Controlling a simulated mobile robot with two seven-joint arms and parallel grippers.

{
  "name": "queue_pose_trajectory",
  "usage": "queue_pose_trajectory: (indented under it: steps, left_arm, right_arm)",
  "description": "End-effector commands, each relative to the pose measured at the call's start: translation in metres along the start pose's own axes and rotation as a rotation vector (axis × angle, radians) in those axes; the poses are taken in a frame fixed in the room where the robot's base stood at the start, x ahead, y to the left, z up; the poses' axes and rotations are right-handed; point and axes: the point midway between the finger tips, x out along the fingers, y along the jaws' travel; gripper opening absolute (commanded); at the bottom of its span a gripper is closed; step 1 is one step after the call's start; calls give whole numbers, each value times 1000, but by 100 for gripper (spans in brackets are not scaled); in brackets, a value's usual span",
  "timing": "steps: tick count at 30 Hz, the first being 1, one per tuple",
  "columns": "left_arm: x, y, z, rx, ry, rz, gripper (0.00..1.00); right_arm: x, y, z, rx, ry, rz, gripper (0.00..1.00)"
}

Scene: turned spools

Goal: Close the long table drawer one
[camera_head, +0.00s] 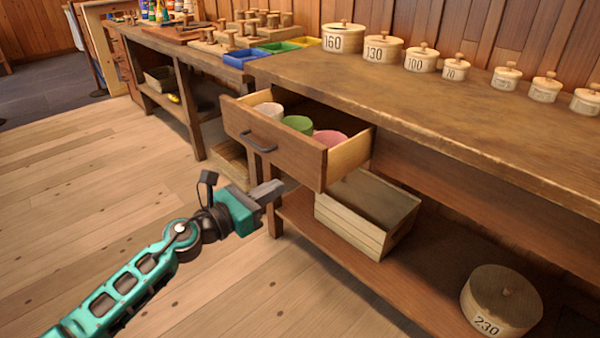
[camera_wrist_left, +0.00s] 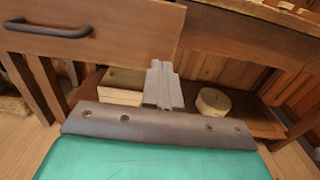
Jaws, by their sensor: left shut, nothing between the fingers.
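The long table (camera_head: 440,120) has a wooden drawer (camera_head: 290,158) pulled out from under its top. The drawer has a dark bar handle (camera_head: 258,143) on its front and holds a white, a green and a pink round item. My left gripper (camera_head: 272,188) is shut and empty, just below and in front of the drawer front, apart from the handle as far as I can tell. In the left wrist view the gripper fingers (camera_wrist_left: 163,85) point under the drawer front (camera_wrist_left: 120,40), with the handle (camera_wrist_left: 48,28) at upper left. My right gripper is not in view.
A wooden crate (camera_head: 350,235) and a round box marked 230 (camera_head: 500,302) sit on the lower shelf (camera_head: 395,290). Several numbered lidded boxes (camera_head: 382,50) line the tabletop's back. Another table (camera_head: 150,42) stands at left. The plank floor (camera_head: 90,170) before the drawer is clear.

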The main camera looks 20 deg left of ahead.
Motion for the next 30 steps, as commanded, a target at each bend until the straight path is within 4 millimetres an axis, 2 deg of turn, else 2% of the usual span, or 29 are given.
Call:
queue_pose_trajectory:
  steps: [6, 13, 19, 30]
  left_arm:
    - [40, 0, 2, -2, -3, 2, 0]
    - [71, 0, 0, -4, -2, 2, 0]
    - [81, 0, 0, -3, 0, 1, 0]
    - [82, 0, -1, -4, 0, 1, 0]
  right_arm:
    - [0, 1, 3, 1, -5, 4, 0]
    - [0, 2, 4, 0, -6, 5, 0]
    - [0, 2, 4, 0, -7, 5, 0]
    - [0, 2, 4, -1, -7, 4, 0]
